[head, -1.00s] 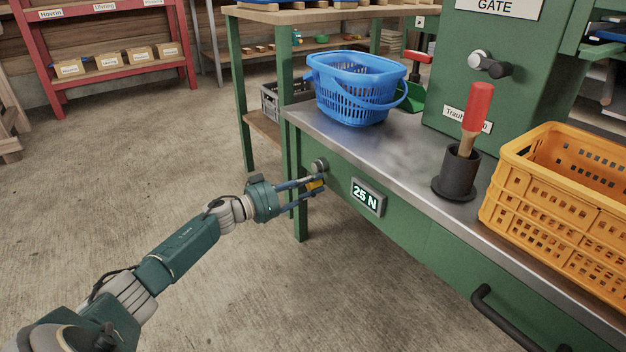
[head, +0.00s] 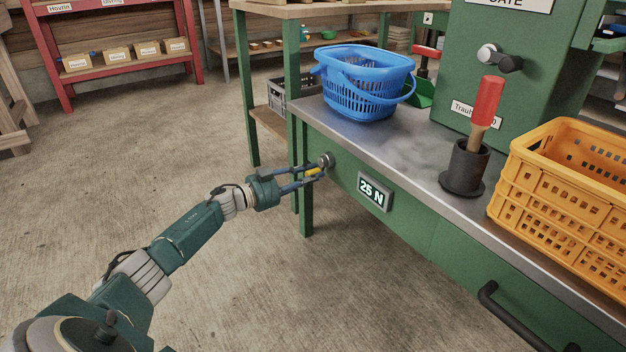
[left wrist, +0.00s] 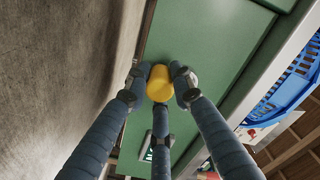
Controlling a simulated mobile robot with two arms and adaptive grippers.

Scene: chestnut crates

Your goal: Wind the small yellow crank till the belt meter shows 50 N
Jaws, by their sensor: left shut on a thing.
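The small yellow crank (head: 313,171) is on the green front panel of the bench, beside a round grey hub (head: 326,160). My left gripper (head: 315,172) is shut on the crank's yellow knob, which also shows between the fingers in the left wrist view (left wrist: 159,84). The belt meter (head: 374,191) to the right of the crank reads 25 N. In the left wrist view the meter (left wrist: 148,154) is partly hidden behind a finger. My right gripper is not in view.
A blue basket (head: 366,80), a black holder (head: 464,170) with a red-handled tool (head: 487,101) and a yellow crate (head: 560,200) stand on the bench top. A black drawer handle (head: 510,320) juts out at lower right. The floor left of the bench is clear.

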